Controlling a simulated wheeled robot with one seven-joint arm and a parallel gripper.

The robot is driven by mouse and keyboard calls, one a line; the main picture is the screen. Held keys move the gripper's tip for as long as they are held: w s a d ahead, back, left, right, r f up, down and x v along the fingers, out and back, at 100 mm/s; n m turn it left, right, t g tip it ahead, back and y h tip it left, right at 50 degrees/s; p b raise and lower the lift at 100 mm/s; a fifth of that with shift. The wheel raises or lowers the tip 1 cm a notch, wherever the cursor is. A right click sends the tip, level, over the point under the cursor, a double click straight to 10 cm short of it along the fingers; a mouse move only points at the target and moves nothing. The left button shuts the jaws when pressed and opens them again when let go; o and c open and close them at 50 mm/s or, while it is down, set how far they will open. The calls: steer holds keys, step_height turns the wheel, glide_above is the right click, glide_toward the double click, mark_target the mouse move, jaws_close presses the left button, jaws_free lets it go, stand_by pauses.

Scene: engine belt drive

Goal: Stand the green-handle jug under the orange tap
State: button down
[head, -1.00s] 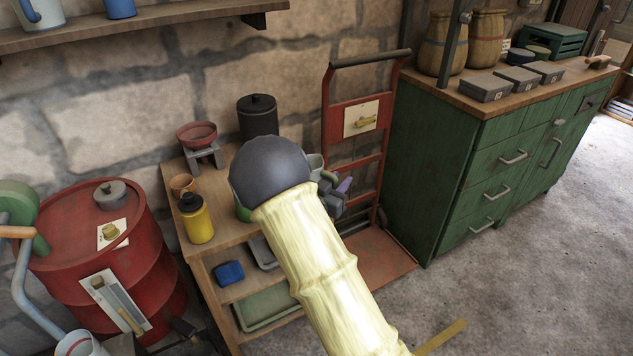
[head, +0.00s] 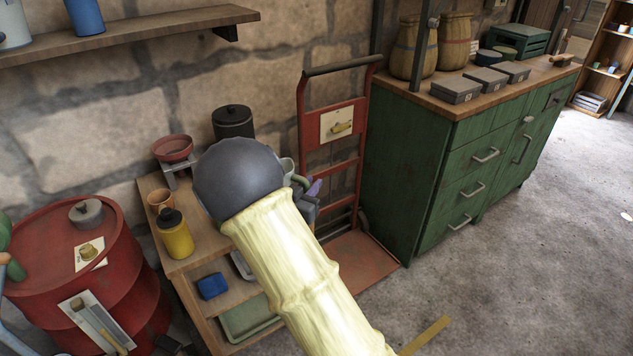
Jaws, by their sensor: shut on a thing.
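My gripper (head: 307,200), dark grey, shows only in part behind the ball-shaped joint and pale sleeve of my arm. It is shut on the green-handle jug (head: 287,166). Only the jug's pale grey rim and part of its green handle (head: 299,180) show; my arm hides the rest. The jug is in front of the red hand truck, near the right end of the wooden bench. I cannot tell its clearance from the bench. I cannot make out an orange tap in this view.
The wooden bench (head: 187,246) holds a yellow bottle (head: 175,238), a clay cup (head: 159,201), a red-bowled scale (head: 172,149) and a black canister (head: 232,122). A red drum (head: 65,245) stands left, a hand truck (head: 340,165) and green cabinet (head: 425,170) right.

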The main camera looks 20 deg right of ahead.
steer(key=p+v, duration=0.1)
steer(key=v, duration=1.4)
steer(key=shift+w+d+r+p, duration=0.1)
steer(key=shift+d+r+p, duration=0.05)
steer(key=shift+p, duration=0.25)
steer(key=d+f+n+t+y+p, duration=0.4)
steer(key=d+n+y+p, duration=0.4)
steer(key=p, duration=1.6)
steer(key=shift+s+n+t+y, duration=0.3)
steer(key=shift+s+t+y, duration=0.2)
steer(key=shift+y, duration=1.8)
steer(key=shift+w+d+f, duration=0.1)
steer(key=shift+d+f, duration=0.05)
steer(key=shift+d, duration=0.1)
